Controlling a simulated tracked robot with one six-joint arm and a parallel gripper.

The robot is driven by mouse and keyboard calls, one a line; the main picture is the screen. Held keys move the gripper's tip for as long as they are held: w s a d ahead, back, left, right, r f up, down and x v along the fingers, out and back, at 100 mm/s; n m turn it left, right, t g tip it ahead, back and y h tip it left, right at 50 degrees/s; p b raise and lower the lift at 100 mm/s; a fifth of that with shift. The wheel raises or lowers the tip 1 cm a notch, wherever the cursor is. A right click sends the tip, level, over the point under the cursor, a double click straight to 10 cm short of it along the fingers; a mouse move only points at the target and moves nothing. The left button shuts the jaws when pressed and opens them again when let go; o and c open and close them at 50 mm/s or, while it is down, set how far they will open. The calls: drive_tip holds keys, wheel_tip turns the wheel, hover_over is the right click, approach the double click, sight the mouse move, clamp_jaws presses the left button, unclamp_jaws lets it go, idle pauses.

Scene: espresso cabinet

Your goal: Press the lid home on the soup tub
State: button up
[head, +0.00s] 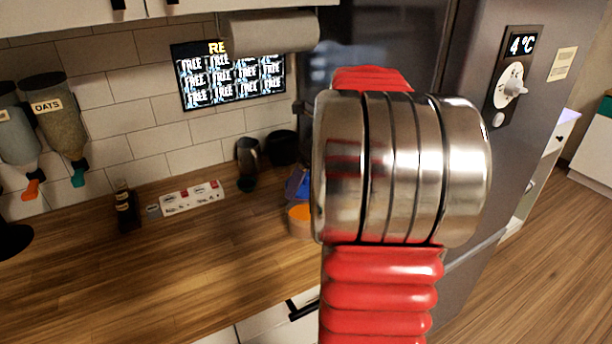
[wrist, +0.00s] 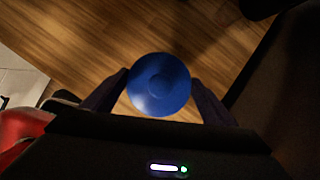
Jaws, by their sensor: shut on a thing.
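A round blue lid (wrist: 160,84) shows face-on in the wrist view, between the two dark fingers of my gripper (wrist: 160,90). The gripper is shut on it, with a finger at its left and right edges. In the head view a small round tub with an orange top (head: 301,219) stands on the counter, its right side hidden by my arm. I take it for the soup tub. A dark blue shape (head: 297,184) shows just above it, too covered to name. The tub cannot be made out in the wrist view, so I cannot tell how far the lid is from it.
The wooden counter (head: 190,265) is clear at the front. A white and red panel (head: 192,198), a dark bottle (head: 126,205) and a metal jug (head: 249,157) stand along the back. Dispensers (head: 55,110) hang at left. A dark fridge (head: 465,60) stands at right.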

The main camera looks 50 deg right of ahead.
drive_tip(key=shift+f, duration=2.8)
drive_tip(key=shift+f, duration=0.1)
idle(0.5)
drive_tip(key=o, duration=1.1)
drive_tip(key=shift+r, duration=3.5)
drive_tip(key=shift+c, duration=0.2)
clamp_jaws()
